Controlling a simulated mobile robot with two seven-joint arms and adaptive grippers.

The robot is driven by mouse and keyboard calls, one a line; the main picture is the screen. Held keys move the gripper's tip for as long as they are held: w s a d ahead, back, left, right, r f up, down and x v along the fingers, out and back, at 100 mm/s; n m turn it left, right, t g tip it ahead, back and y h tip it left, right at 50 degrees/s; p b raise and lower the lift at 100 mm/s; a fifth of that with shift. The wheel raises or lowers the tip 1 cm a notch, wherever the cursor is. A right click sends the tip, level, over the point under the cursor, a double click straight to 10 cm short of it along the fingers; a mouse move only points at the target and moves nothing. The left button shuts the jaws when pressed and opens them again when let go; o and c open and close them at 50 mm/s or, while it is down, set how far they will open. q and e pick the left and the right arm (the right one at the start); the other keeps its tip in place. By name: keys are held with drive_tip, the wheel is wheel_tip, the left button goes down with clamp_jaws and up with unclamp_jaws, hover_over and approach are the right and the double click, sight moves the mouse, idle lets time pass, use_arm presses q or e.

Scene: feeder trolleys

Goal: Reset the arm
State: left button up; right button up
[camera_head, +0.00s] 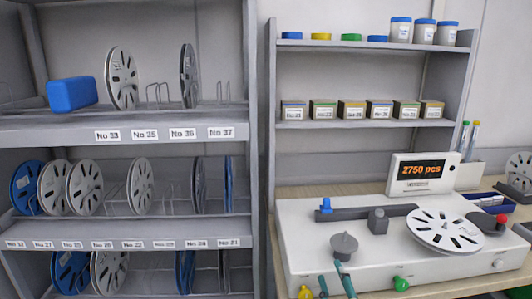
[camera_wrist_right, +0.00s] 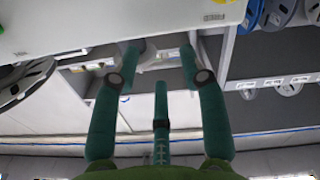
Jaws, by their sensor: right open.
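My right gripper (camera_head: 331,273) shows at the bottom of the head view, with its green fingertips at the front edge of the white counting machine (camera_head: 310,232). My left gripper is not in view.
A white reel (camera_head: 445,230) lies on the machine, beside a display reading 2750 pcs (camera_head: 421,171). A reel rack (camera_head: 120,130) with several reels and a blue box (camera_head: 72,94) stands at left. Shelves (camera_head: 375,123) hold small boxes and jars. A blue tray (camera_head: 489,202) is at right.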

drive_tip(key=s+d+f+m+g+h, duration=0.1)
drive_tip(key=s+d+f+g, duration=0.1)
drive_tip(key=s+f+g, duration=0.45)
drive_tip(key=s+d+f+m+g+h, duration=0.15)
drive_tip(key=s+f, duration=0.25)
drive_tip(key=f, duration=0.5)
drive_tip(key=s+d+f+g+y, duration=0.1)
drive_tip(key=s+f+g, duration=0.25)
drive_tip(key=s, duration=0.45)
drive_tip(key=s+f+g+y, duration=0.1)
drive_tip(key=s+f+g, duration=0.3)
drive_tip(key=s, duration=0.5)
wheel_tip(320, 180, down, 24)
drive_tip(key=s+r+p, duration=0.1)
drive_tip(key=s, duration=0.1)
use_arm(q)
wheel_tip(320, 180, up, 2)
drive_tip(key=shift+p, duration=0.5)
use_arm(e)
drive_tip(key=s+d+f+g, duration=0.1)
drive_tip(key=s+d+f, duration=0.2)
drive_tip(key=s+f, duration=0.9)
drive_tip(key=s, duration=0.3)
drive_tip(key=shift+d+f+h, duration=0.15)
drive_tip(key=shift+f+h, duration=0.2)
drive_tip(key=shift+s, duration=0.15)
